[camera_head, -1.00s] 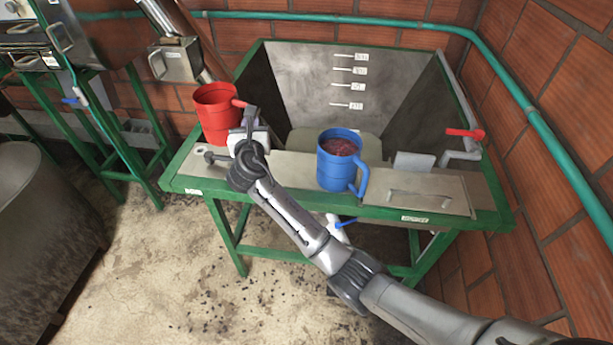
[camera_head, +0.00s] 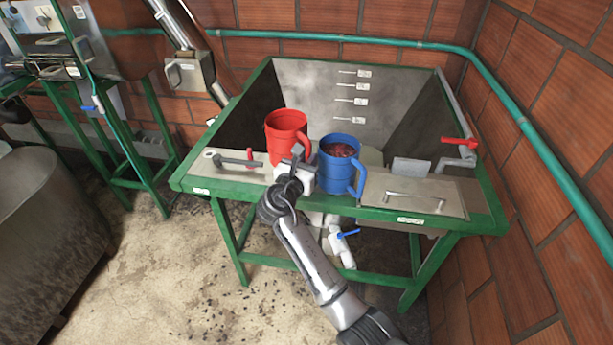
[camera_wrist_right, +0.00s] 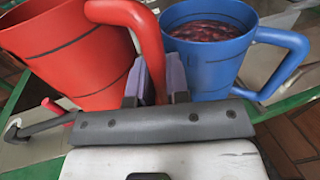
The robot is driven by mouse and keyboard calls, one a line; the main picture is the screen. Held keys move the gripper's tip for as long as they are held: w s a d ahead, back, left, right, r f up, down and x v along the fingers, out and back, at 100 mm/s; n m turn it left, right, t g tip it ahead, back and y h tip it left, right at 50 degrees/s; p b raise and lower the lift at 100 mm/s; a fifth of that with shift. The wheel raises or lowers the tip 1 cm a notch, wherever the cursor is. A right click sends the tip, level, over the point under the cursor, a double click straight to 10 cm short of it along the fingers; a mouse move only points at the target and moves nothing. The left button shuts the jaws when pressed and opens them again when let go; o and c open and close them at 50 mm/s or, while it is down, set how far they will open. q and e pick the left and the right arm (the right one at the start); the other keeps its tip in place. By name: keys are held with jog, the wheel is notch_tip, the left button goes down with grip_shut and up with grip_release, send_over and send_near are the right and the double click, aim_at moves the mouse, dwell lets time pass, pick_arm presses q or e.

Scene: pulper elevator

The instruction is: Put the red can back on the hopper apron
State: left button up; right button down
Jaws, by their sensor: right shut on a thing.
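The red can (camera_head: 284,135) is at the front of the hopper, just left of the blue can. It also shows, tilted, in the right wrist view (camera_wrist_right: 65,55). My right gripper (camera_head: 297,160) is shut on the red can's handle; its pads (camera_wrist_right: 160,85) close around the handle in the wrist view. The hopper apron (camera_head: 240,174) is the flat metal ledge along the hopper's front. Whether the can's base touches the apron or hangs above it, I cannot tell. My left gripper is not in view.
The blue can (camera_head: 338,167), full of dark red cherries, stands on the apron close beside the red can. A grey lever (camera_head: 235,160) lies on the apron's left part, and a lid with a handle (camera_head: 415,196) is at the right. The hopper (camera_head: 320,85) opens behind.

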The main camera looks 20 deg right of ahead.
jog(key=shift+f, duration=2.75)
jog(key=c, duration=1.1)
grip_release()
jog(key=v, duration=1.2)
jog(key=shift+a+r, duration=0.1)
jog(key=shift+r, duration=0.15)
